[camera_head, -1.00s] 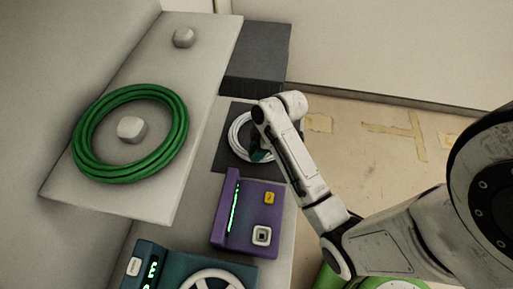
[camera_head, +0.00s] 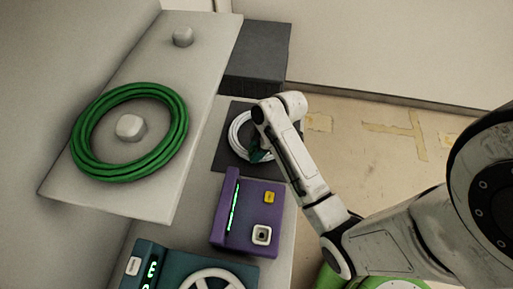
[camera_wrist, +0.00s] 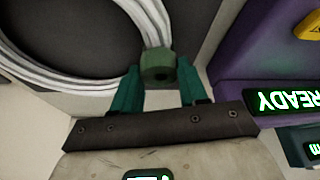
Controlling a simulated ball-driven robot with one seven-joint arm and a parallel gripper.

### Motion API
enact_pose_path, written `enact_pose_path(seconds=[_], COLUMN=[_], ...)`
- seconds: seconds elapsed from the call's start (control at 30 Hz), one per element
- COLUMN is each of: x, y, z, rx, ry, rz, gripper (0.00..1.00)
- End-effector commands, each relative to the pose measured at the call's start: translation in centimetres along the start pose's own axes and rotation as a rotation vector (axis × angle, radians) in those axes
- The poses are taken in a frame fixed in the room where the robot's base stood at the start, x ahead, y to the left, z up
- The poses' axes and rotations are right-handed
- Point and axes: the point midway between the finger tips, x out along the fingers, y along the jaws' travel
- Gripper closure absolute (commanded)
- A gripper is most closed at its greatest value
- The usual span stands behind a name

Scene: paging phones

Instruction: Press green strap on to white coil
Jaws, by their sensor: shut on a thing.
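The white coil (camera_head: 236,137) lies on a dark square mat at the back of the lower bench. In the wrist view, the coil (camera_wrist: 72,80) curves across the upper left. The green strap (camera_wrist: 158,66) is a short, dark green block with a small hole, at the coil's right side, where its strands meet. It appears to touch the strands. My gripper (camera_wrist: 159,80) has its teal fingers on either side of the strap and is shut on it. In the head view my gripper (camera_head: 258,150) is over the coil's right part, partly hidden by my arm.
A purple device (camera_head: 247,215) with a yellow button stands just in front of the mat. A teal device (camera_head: 180,272) is nearer. A large green coil (camera_head: 92,110) lies around a peg on the raised shelf at left. A dark grey box (camera_head: 258,55) stands behind the mat.

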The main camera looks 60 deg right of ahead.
Motion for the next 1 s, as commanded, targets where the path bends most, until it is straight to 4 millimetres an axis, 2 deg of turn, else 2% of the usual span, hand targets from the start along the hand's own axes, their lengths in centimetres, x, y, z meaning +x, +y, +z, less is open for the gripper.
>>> enact_pose_path(seconds=[0.3, 0.33, 0.6, 0.8, 1.0], x=[0.13, 0.13, 0.09, 0.06, 0.05], y=[-0.07, -0.07, -0.05, -0.03, -0.03], z=[0.07, 0.08, 0.05, 0.03, 0.02], rx=[0.001, 0.001, 0.001, 0.000, 0.000], ry=[-0.001, -0.001, -0.001, -0.001, -0.001], rz=[-0.002, -0.003, -0.002, -0.001, -0.001], gripper=[0.85, 0.55, 0.30, 0.27, 0.07])
